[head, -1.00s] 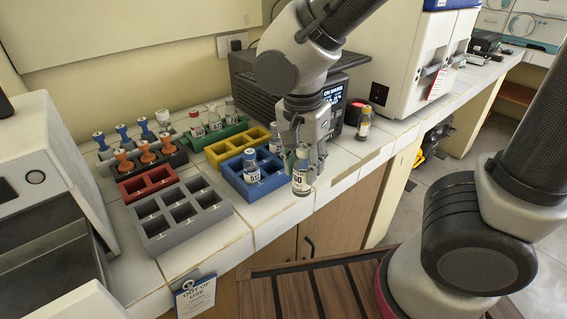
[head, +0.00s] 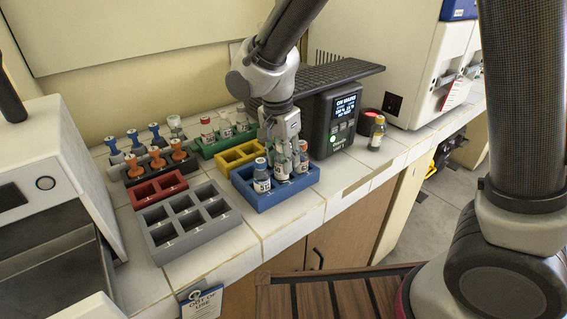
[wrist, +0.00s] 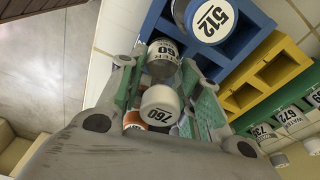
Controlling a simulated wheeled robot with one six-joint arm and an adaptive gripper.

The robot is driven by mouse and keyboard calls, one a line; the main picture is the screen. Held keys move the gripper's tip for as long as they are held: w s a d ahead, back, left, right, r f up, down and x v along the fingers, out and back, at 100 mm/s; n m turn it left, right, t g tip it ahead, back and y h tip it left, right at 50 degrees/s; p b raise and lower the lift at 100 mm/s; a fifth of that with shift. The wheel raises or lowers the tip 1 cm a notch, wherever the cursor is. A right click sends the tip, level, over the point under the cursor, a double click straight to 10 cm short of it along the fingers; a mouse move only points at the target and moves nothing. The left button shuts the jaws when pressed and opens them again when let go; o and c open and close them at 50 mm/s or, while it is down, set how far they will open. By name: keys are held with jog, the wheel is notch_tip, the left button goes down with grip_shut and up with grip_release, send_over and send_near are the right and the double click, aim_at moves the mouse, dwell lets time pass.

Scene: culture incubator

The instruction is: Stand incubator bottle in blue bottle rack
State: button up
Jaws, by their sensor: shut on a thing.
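My gripper (head: 284,152) is shut on a bottle (head: 283,170) with a pale cap, held upright over the front middle of the blue bottle rack (head: 284,197). In the wrist view the held bottle's white cap (wrist: 160,102) reads 760, and it sits between the green-padded fingers. I cannot tell whether its base is inside a compartment or just above. The fingers partly hide the rack behind.
A yellow rack (head: 222,168) stands behind left, with a green rack (head: 208,151) of bottles beyond. Grey (head: 172,253) and red (head: 146,201) racks lie left. A dark device with a screen (head: 341,112) is close on the right, and an amber bottle (head: 377,133) stands beyond it.

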jog(key=shift+f, duration=1)
jog(key=shift+f, duration=0.15)
jog(key=o, duration=1.1)
jog(key=r, duration=0.8)
jog(key=s+a+r, duration=0.1)
jog(key=r, duration=0.3)
jog(key=shift+r, duration=0.15)
